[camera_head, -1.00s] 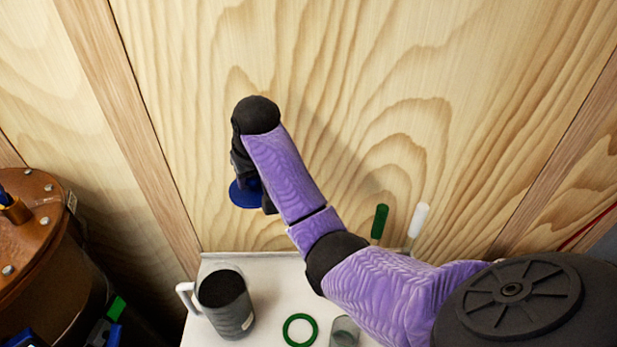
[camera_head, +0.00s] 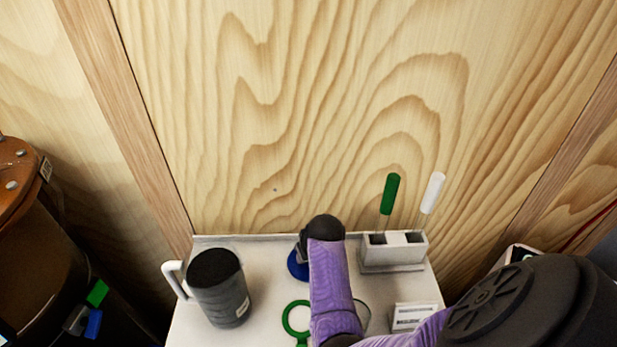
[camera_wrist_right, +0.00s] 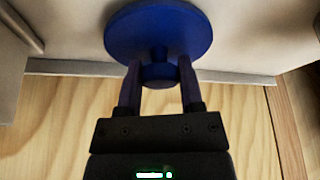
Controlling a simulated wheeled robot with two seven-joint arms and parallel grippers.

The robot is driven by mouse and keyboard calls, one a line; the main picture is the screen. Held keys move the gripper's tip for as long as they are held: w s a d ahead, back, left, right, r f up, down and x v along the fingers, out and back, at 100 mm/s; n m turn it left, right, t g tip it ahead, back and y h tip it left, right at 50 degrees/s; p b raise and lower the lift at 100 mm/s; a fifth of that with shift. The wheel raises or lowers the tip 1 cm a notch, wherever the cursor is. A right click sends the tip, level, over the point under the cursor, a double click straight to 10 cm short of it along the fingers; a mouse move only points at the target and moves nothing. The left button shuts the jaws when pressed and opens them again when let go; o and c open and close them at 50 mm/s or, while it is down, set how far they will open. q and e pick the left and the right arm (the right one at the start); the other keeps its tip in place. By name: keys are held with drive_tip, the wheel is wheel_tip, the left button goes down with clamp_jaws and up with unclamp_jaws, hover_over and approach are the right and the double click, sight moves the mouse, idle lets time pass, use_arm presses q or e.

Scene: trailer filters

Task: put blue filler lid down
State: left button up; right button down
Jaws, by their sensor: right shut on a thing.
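The blue filler lid (camera_head: 297,266) is a round blue disc with a knob, partly hidden by my right arm in the head view. In the right wrist view the lid (camera_wrist_right: 158,30) fills the top middle, its knob between the two fingers. My right gripper (camera_wrist_right: 159,75) is shut on that knob. In the head view the right gripper (camera_head: 303,245) is over the back part of the white table (camera_head: 265,290). I cannot tell whether the lid touches the tabletop. My left gripper is not in view.
A dark grey jug (camera_head: 220,288) with a white handle stands left of the lid. A green ring (camera_head: 290,318) lies in front. A grey holder (camera_head: 393,252) with green- and white-handled tools stands right. A wooden wall (camera_head: 290,120) rises behind. A copper-coloured drum (camera_head: 18,185) is at far left.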

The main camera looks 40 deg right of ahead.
drive_tip(key=shift+f, duration=0.6)
drive_tip(key=shift+r, duration=0.2)
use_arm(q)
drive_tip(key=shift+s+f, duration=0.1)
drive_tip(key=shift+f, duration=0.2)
use_arm(e)
drive_tip(key=shift+f, duration=0.15)
drive_tip(key=shift+c, duration=1.2)
unclamp_jaws()
